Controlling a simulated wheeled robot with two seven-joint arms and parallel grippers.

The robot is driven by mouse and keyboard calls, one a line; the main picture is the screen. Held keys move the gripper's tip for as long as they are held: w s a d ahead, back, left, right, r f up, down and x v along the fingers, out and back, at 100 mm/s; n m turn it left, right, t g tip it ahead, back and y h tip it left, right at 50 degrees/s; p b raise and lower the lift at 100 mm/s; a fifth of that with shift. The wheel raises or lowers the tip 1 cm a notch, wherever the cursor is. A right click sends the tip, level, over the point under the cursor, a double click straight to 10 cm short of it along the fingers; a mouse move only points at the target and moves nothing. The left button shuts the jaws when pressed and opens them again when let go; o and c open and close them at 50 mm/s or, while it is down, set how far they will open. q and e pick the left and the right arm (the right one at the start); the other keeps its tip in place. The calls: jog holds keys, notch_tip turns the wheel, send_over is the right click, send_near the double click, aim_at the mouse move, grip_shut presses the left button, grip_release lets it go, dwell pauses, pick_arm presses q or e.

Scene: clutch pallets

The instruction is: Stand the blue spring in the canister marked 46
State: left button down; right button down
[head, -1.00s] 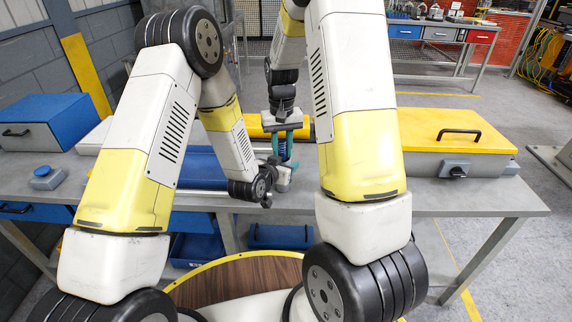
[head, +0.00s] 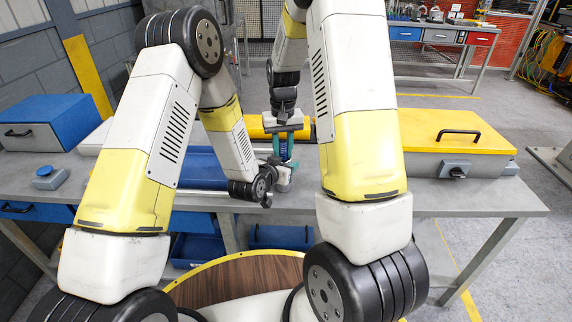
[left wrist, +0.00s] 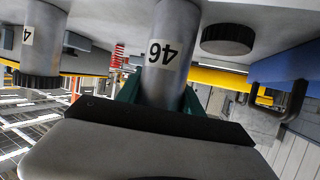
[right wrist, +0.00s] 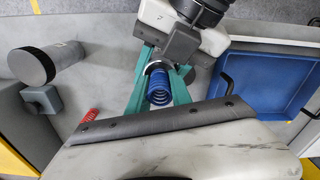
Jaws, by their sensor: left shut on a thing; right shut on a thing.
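The blue spring (right wrist: 158,88) is between the teal fingers of my right gripper (right wrist: 160,75), which is shut on it. In the head view the spring (head: 283,151) points down from my right gripper (head: 283,148), directly over a grey canister (head: 284,176). The spring's far end meets a pale ring in the right wrist view; whether it has entered the canister I cannot tell. My left gripper (left wrist: 160,95) is shut on the canister marked 46 (left wrist: 172,50), whose label shows upside down. The left gripper's tips are partly hidden in the head view.
Another grey canister (left wrist: 40,45) has a partly cut-off label. A red spring (left wrist: 118,55) stands near it and shows in the right wrist view (right wrist: 91,115). A blue tray (right wrist: 268,65) lies beside the work. A yellow-topped box (head: 450,132) is on the bench's right.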

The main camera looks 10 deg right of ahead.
pick_arm(q)
jog(key=shift+s+d, duration=0.3)
jog(key=shift+s, duration=0.05)
pick_arm(e)
jog(key=c, duration=1.1)
grip_release()
jog(key=shift+s+f, duration=0.2)
jog(key=shift+f, duration=0.4)
jog(key=shift+s+f, duration=0.2)
jog(key=shift+f, duration=0.35)
pick_arm(q)
jog(key=shift+w+a+f, duration=0.15)
jog(key=shift+w+f, duration=0.2)
pick_arm(e)
jog(key=r, duration=0.9)
jog(key=shift+w+r, duration=0.25)
jog(key=shift+w, duration=0.05)
pick_arm(q)
jog(key=shift+a+f, duration=0.1)
pick_arm(e)
jog(key=shift+r, duration=0.4)
pick_arm(q)
jog(key=shift+a+f, duration=0.1)
jog(key=shift+a, duration=0.1)
jog(key=c, duration=1.1)
grip_release()
jog(key=o, duration=0.4)
jog(key=shift+w, duration=0.1)
jog(key=shift+d+r, duration=0.2)
jog(key=shift+r, duration=0.05)
